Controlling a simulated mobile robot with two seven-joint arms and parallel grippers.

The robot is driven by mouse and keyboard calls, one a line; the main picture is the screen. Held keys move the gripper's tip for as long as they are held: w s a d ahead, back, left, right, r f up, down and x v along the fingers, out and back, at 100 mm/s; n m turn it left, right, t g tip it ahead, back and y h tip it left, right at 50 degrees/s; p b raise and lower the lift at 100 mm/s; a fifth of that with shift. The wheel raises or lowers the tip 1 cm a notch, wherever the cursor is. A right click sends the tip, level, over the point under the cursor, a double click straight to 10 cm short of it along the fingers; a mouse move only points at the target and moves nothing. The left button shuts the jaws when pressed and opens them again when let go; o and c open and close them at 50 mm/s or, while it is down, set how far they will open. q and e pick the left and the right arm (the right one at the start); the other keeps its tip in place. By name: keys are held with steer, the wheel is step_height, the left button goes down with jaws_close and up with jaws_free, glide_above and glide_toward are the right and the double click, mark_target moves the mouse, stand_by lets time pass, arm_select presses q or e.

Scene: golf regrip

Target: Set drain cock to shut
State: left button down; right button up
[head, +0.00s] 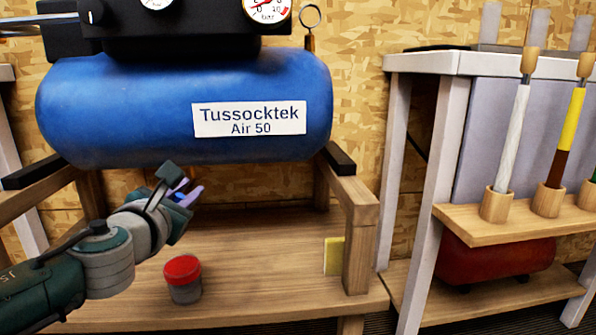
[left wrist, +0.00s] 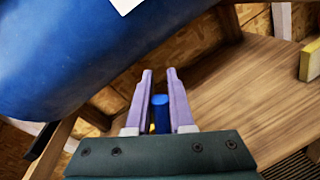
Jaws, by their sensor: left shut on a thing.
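The blue air tank (head: 110,110) lies on a wooden stand. My left gripper (head: 186,192) is just below the tank's underside in the head view, and its purple fingers point right. In the left wrist view, the fingers (left wrist: 160,78) stand on both sides of a small blue part with a bit of yellow, which I take as the drain cock (left wrist: 160,108). The gripper is shut on it. The fingers and hand hide most of the cock in the head view, so its lever angle cannot be told. My right gripper is not in view.
A grey tin with a red lid (head: 183,277) stands on the stand's lower shelf (head: 270,260). A yellow block (head: 334,256) is by the right leg. A bench (head: 440,62) with golf clubs in wooden cups stands at right. The shelf's middle is clear.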

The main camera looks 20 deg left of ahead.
arm_select(q)
step_height(320, 180, down, 6)
steer(key=w+d+m+g+y+p, duration=0.1)
steer(key=d+m+g+y+p, duration=0.1)
steer(key=m, duration=0.8)
steer(key=shift+w+d, duration=0.25)
steer(key=shift+w, duration=0.05)
steer(key=shift+f+m, duration=0.15)
steer(key=shift+m, duration=0.15)
steer(key=c, duration=0.8)
jaws_free()
